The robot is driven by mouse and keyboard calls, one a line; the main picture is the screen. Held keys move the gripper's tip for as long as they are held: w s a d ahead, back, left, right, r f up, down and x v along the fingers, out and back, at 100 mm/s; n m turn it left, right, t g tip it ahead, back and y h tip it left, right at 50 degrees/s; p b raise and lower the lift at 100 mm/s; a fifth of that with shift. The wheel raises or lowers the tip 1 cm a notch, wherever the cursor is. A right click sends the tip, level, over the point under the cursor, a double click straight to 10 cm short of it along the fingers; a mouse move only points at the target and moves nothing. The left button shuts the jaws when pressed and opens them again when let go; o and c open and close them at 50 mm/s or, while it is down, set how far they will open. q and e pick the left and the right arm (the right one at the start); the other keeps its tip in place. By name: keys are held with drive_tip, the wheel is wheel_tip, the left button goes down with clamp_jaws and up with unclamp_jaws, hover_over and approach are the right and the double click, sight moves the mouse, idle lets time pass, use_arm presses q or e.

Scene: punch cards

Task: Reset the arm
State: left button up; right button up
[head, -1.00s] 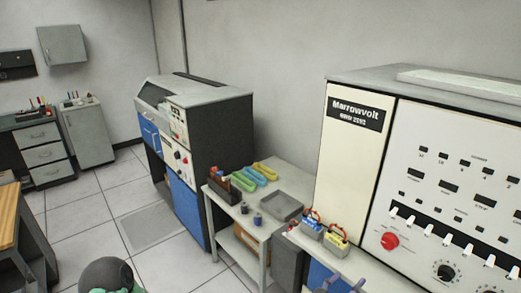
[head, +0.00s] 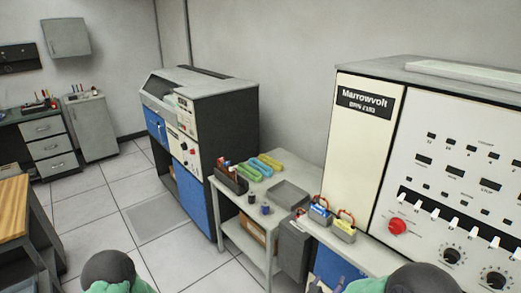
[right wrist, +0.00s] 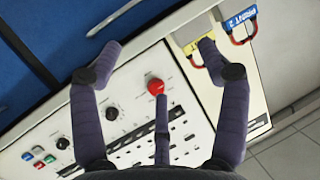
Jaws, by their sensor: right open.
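A yellow-labelled block (right wrist: 192,42) and a blue-labelled block (right wrist: 240,18), each with a red handle, lie near the right fingertip; I cannot tell the exact gap. In the head view my dark and green arm parts show at the bottom edge. My left gripper is not in view.
The Marrowvolt cabinet (head: 358,150) stands at right, with the blue block (head: 320,212) and yellow block (head: 343,232) on the ledge before it. A side table (head: 235,200) holds a grey tray (head: 288,192) and coloured racks. A wooden-topped table (head: 12,210) stands at left.

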drive_tip(key=s+a+f+n+g+y+b, duration=0.1)
drive_tip(key=s+a+f+g+y, duration=0.15)
drive_tip(key=f, duration=0.45)
drive_tip(key=s+a+f+n+g+y, duration=0.1)
drive_tip(key=s+a+f+y, duration=0.15)
drive_tip(key=f, duration=0.45)
drive_tip(key=s+a+f+n+g+y+b, duration=0.1)
drive_tip(key=s+a+f+g+y, duration=0.15)
drive_tip(key=f, duration=0.45)
drive_tip(key=s+a+f+g+y, duration=0.2)
drive_tip(key=s+f+g, duration=0.1)
drive_tip(key=s, duration=0.4)
drive_tip(key=s+a+f+n+g+y, duration=0.1)
drive_tip(key=s+f+g+y, duration=0.1)
drive_tip(key=s, duration=0.5)
wheel_tip(320, 180, down, 3)
drive_tip(key=shift+a+r+g+b, duration=0.2)
drive_tip(key=shift+a+g+b, duration=0.2)
drive_tip(key=shift+g, duration=0.1)
